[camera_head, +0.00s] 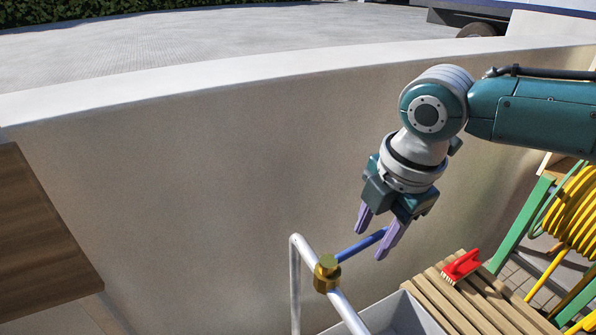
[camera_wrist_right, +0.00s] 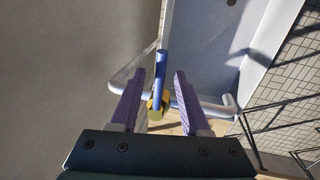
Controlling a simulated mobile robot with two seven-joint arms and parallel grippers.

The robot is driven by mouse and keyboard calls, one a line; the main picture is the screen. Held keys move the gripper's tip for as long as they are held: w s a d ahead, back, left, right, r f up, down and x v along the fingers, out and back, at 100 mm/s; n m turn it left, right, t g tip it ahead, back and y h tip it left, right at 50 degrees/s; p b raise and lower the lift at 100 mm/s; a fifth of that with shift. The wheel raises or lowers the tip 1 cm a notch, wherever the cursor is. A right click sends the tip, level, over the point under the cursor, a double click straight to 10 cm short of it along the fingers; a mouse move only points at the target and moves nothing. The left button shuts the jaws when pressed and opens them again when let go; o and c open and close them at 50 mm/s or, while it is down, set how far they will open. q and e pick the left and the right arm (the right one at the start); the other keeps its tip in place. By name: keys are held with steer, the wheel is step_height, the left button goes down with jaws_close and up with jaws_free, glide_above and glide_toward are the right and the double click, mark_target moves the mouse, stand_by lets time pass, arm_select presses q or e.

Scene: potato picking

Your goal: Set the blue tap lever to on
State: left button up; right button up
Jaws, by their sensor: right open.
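The blue tap lever (camera_head: 358,246) sticks out from a brass tap body (camera_head: 327,272) on a pale pipe (camera_head: 295,275), slanting up and to the right in the head view. My right gripper (camera_head: 371,244) is open above the tap, pointing down, with its purple fingers around the lever's free end. In the right wrist view the lever (camera_wrist_right: 160,80) shows between the two open fingers (camera_wrist_right: 158,75), nearer the left one, with a gap to the right one. I cannot tell whether a finger touches it. My left gripper is not in view.
A grey basin (camera_head: 405,315) lies below the tap. Beside it are wooden slats (camera_head: 455,300) bearing a red brush (camera_head: 461,266). A yellow hose coil (camera_head: 575,215) hangs at the right. A curved wall (camera_head: 200,180) stands behind; a brown wooden surface (camera_head: 40,240) is at the left.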

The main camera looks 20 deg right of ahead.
steer(key=shift+f, duration=0.2)
jaws_close()
stand_by(0.3)
stand_by(1.1)
